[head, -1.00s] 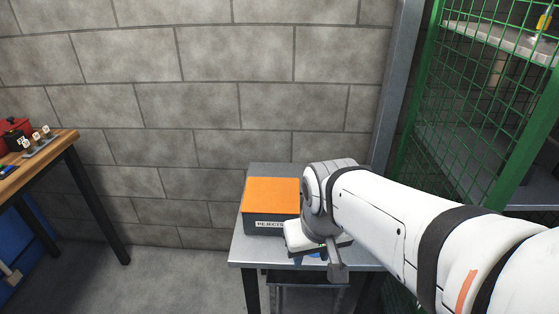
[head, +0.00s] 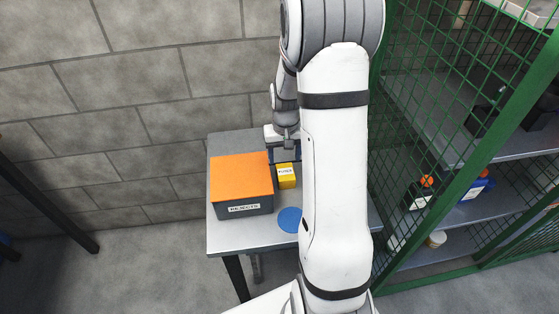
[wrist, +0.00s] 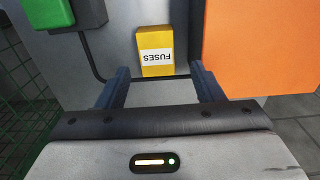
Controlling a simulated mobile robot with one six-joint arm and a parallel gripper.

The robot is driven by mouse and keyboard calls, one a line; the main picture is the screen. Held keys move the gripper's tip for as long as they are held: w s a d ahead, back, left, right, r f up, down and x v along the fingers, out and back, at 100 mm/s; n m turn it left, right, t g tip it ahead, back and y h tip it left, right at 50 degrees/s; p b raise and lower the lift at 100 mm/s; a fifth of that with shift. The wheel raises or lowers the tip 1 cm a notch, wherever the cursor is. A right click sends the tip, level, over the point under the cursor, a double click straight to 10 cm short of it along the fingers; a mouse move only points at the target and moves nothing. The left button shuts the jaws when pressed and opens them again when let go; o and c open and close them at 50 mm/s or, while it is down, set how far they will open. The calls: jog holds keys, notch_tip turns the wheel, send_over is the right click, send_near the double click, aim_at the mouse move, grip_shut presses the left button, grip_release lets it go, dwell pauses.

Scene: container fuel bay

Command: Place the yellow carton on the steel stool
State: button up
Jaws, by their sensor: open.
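The yellow carton (head: 286,178), labelled FUSES, stands on a grey steel-topped table beside the orange-lidded box. In the wrist view the carton (wrist: 155,38) lies just ahead of my fingertips, in line with the gap between them. My gripper (wrist: 160,70) is open and empty, one finger to each side of that gap. In the head view my gripper (head: 286,154) is just behind the carton, partly hidden by my arm. I cannot tell its exact height over the table. I cannot make out a steel stool for certain.
The orange-lidded REJECTS box (head: 240,180) is close left of the carton. A blue disc (head: 290,219) lies at the table's front. A green mesh cage (head: 430,100) with shelves stands right. In the wrist view a green object (wrist: 50,12) is at upper left. A block wall is behind.

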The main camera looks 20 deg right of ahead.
aim_at(285, 172)
jog(key=shift+w+d+f, duration=0.25)
jog(key=shift+w+f, duration=0.2)
jog(key=shift+w+d+f+p, duration=0.15)
jog(key=shift+f+p, duration=0.1)
jog(key=shift+f, duration=1.7)
jog(key=shift+s+d+f+p, duration=0.1)
jog(key=shift+f+p, duration=0.15)
jog(key=shift+f, duration=1.65)
jog(key=c, duration=0.9)
